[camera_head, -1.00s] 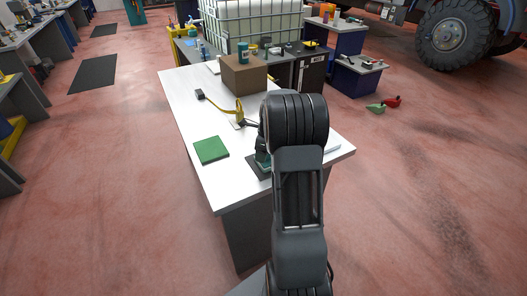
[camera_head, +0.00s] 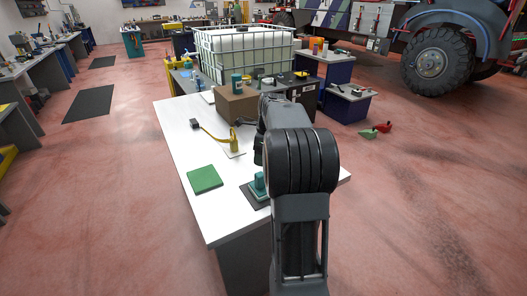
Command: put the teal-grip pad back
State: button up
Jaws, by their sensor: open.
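A teal-grip pad (camera_head: 260,184) stands on a dark square mat (camera_head: 252,199) near the front right part of the white table (camera_head: 225,222). My arm partly covers the mat and the area to its right. My gripper (camera_head: 258,155) shows only as a small dark part left of my arm, above and behind the teal grip in the picture. It is open, with nothing seen in it, and looks apart from the teal grip. Its fingertips are mostly hidden.
A green pad (camera_head: 205,179) lies left of the mat. Behind are a yellow coiled item (camera_head: 234,144) on a white sheet, a small black block (camera_head: 194,124) and a cardboard box (camera_head: 236,104).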

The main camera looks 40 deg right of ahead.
jog(key=s+a+r+n+t, duration=0.1)
jog(key=s+a+n, duration=0.2)
jog(key=a+n, duration=0.45)
jog(key=s+a+r+n, duration=0.2)
jog(key=s+a+n, duration=0.1)
jog(key=a+n, duration=0.45)
jog(key=s+a+f+n+t+h, duration=0.1)
jog(key=s+a+f+n, duration=0.3)
jog(key=s+a+n, duration=0.5)
jog(key=s+n, duration=0.1)
jog(key=n, duration=0.3)
jog(key=shift+s+a+f+n, duration=0.25)
jog(key=shift+f+n, duration=0.15)
